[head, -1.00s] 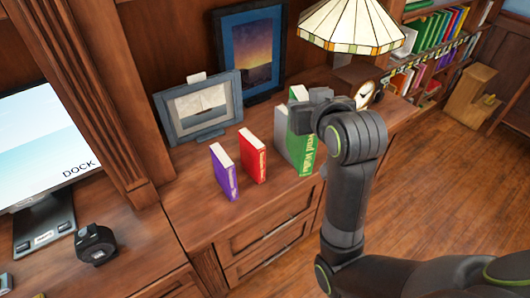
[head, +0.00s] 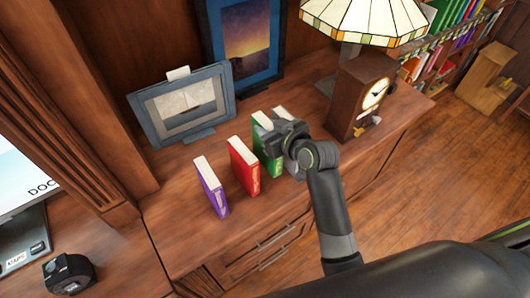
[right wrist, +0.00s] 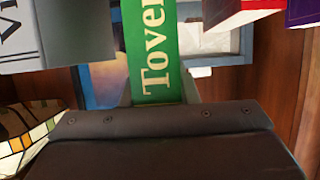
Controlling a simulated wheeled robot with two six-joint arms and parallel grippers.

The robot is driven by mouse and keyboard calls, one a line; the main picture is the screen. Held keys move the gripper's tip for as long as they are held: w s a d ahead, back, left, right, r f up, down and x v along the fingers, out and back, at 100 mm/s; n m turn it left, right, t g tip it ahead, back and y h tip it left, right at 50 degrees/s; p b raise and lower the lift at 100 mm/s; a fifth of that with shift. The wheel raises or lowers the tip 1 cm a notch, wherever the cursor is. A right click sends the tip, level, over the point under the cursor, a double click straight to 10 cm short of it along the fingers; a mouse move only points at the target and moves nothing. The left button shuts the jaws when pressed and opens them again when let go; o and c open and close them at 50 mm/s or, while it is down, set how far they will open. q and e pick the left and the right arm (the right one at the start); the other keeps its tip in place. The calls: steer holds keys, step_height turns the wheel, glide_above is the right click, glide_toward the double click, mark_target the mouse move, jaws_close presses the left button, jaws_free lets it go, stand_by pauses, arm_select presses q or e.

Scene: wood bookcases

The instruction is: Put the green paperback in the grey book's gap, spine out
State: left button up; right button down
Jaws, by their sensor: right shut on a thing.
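The green paperback (head: 264,146) is upright between the red book (head: 243,166) and the grey book (head: 290,168), at the cabinet top. I cannot tell whether its base touches the wood. My right gripper (head: 283,140) is shut on it from the front right and hides part of it. In the right wrist view, the green paperback's lettered face (right wrist: 155,52) points at the camera, with the grey book (right wrist: 78,35) on the left and the red book (right wrist: 238,10) on the right, both apart from it. The left gripper is not in view.
A purple book (head: 211,188) stands left of the red one. Behind are a ship picture (head: 184,106) and a blue-framed picture (head: 243,45). A wooden clock (head: 358,97) and a lamp (head: 365,18) stand to the right. The cabinet's front edge is close to the books.

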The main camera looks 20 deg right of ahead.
step_height(320, 180, down, 6)
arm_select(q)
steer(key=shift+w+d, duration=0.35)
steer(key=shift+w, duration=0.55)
arm_select(e)
steer(key=c, duration=1.1)
jaws_free()
steer(key=shift+f, duration=0.1)
